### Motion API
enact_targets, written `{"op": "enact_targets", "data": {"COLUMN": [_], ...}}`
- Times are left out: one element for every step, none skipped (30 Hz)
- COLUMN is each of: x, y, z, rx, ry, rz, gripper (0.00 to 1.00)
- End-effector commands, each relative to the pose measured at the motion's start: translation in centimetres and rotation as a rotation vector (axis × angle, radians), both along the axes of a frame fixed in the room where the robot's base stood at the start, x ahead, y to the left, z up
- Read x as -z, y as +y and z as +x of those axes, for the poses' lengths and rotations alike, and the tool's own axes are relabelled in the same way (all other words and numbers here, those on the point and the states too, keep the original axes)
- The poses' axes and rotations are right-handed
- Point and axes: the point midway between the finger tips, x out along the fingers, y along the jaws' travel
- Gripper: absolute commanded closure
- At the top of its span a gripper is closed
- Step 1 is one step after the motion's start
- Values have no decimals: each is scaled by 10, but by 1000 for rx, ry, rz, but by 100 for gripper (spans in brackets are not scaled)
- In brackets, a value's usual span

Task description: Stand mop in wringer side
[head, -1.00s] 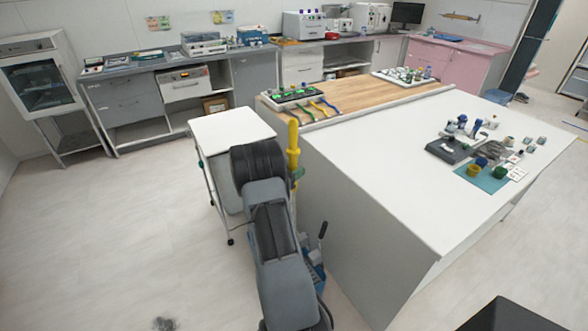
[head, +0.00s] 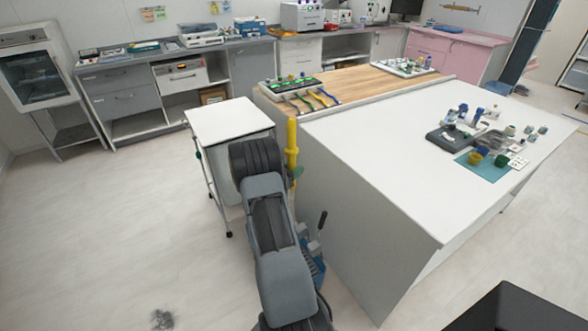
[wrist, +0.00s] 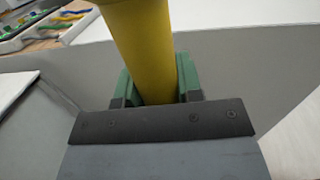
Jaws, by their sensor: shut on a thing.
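The mop's yellow handle (head: 292,145) stands upright beside the left side of the white island, partly hidden behind my arm. My gripper (wrist: 155,88) is shut on the yellow handle (wrist: 142,40), its green fingers on either side of it in the wrist view. A little green of my gripper (head: 296,173) shows beside the handle in the head view. The blue wringer bucket (head: 313,262) with a dark lever stands on the floor by the island, mostly hidden by my arm. The mop head is hidden, so I cannot tell where it sits relative to the wringer.
The white island (head: 390,165) stands close on the right, with small items on top. A white wheeled cart (head: 228,122) stands just beyond my arm. The floor on the left (head: 110,230) is open, with a dark smudge (head: 162,319).

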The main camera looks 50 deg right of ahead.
Motion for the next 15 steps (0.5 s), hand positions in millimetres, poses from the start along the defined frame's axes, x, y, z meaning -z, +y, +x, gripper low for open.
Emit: {"op": "enact_targets", "data": {"x": [-1,-1,0,0,0,1,1,2,3,3,4,5,5,6,7], "y": [0,0,0,0,0,0,0,0,0,0,0,0,0,0,0], "z": [0,0,0,0,0,0,0,0,0,0,0,0,0,0,0], "rx": [0,0,0,0,0,0,0,0,0,0,0,0,0,0,0], "ry": [-1,-1,-1,-1,-1,-1,-1,-1,-1,-1,-1,-1,-1,-1,-1], "rz": [-2,-2,-2,-2,-2,-2,-2,-2,-2,-2,-2,-2,-2,-2,-2], "gripper": [95,95,95,95,95,95,95,95,95,95,95,95,95,95,95]}}
